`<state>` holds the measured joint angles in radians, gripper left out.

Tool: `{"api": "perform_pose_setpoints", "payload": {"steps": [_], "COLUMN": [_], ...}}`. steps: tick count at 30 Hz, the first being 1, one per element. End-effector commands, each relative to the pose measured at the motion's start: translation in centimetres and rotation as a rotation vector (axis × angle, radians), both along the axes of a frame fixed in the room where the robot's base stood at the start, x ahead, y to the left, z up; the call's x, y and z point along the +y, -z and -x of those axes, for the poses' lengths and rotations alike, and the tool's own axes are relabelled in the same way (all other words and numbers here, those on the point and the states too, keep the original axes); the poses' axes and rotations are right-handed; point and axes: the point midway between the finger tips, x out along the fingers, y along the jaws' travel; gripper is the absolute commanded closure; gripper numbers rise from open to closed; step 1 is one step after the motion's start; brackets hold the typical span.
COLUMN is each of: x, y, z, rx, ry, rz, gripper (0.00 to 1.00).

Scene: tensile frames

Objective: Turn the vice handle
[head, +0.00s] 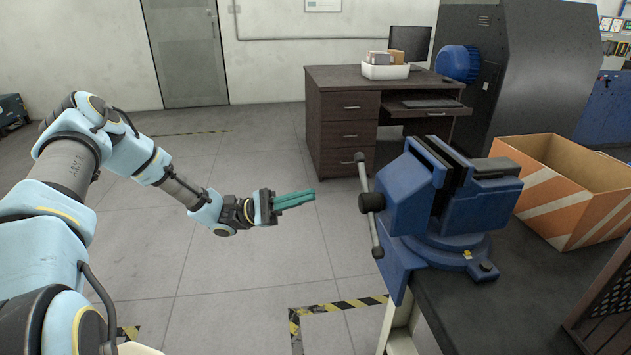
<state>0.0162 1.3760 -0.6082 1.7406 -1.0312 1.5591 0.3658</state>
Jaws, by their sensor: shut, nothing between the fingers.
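A blue bench vice (410,197) stands on the dark workbench at the right in the head view. Its handle (368,204) is a grey metal bar with ball ends, on the vice's left side. The bar runs nearly upright, its top tilted a little to the left. My gripper (313,196) has teal fingers, shut and empty, and points right toward the handle. It hangs over the floor to the left of the vice, apart from the handle. The vice jaws (447,158) stand apart with a gap between them.
An orange and white striped box (550,218) stands open on the workbench (470,300), behind and right of the vice. A brown slatted crate (605,310) is at the right edge. A dark desk (335,120) stands farther back. The floor around my gripper is clear.

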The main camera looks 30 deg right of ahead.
Motion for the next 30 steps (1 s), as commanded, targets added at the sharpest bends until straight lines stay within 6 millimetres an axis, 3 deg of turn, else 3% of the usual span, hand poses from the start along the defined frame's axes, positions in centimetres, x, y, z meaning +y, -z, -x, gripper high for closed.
{"api": "perform_pose_setpoints", "payload": {"steps": [13,19,30], "x": [-5.7,-5.4,-5.3], "y": [-4.3,-6.3,-6.7], "z": [5.7,7.3,7.8], "rx": [-0.003,-0.005,-0.006], "ry": [0.005,0.003,0.001], "rz": [-0.003,-0.003,-0.002], "gripper": [1.00,1.00,1.00]}}
